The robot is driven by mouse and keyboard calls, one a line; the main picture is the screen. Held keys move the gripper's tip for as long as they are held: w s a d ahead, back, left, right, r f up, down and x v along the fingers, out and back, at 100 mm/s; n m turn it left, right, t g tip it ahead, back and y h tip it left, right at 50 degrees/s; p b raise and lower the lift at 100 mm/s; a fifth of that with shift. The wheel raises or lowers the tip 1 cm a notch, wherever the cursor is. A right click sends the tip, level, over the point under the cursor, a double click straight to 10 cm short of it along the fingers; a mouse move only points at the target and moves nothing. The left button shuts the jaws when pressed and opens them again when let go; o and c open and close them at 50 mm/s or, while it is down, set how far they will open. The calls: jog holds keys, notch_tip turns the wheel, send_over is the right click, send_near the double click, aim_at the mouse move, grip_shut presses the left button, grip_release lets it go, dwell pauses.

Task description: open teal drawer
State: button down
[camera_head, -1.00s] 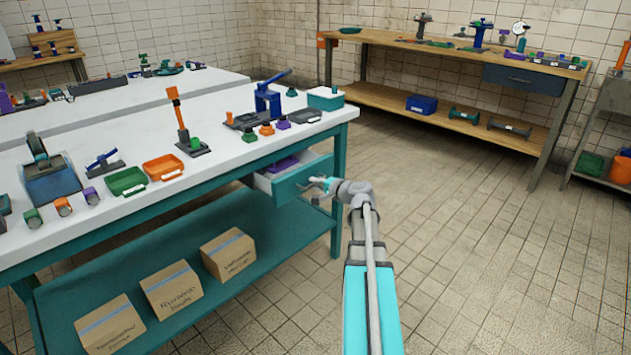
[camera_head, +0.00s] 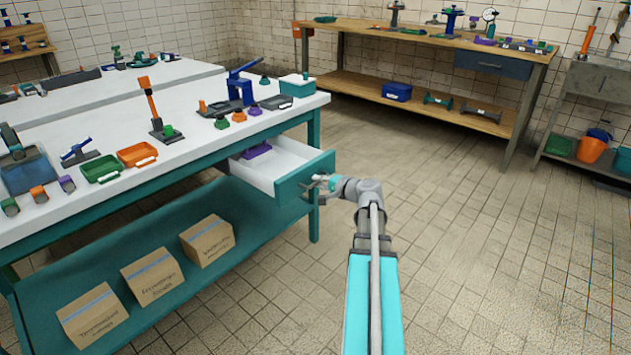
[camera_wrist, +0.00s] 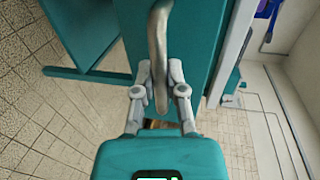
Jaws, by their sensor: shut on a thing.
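The teal drawer (camera_head: 306,176) is pulled well out from under the white-topped workbench (camera_head: 205,145). Its white inside shows, with a purple item (camera_head: 257,151) towards the back. My gripper (camera_head: 318,188) is at the drawer's front. In the wrist view, my gripper (camera_wrist: 160,98) is shut on the drawer's curved metal handle (camera_wrist: 158,45), which stands between the two fingers. The teal drawer front (camera_wrist: 190,45) fills the middle of that view. The exact finger contact is small in the head view.
The bench's lower teal shelf (camera_head: 130,270) holds cardboard boxes (camera_head: 207,240). The benchtop carries tools and small trays, including an orange tray (camera_head: 137,154). A wooden bench (camera_head: 400,37) stands at the back. The tiled floor (camera_head: 460,230) to the right is clear.

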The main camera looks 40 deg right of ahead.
jog(key=c, duration=0.7)
grip_release()
jog(key=shift+s, duration=0.1)
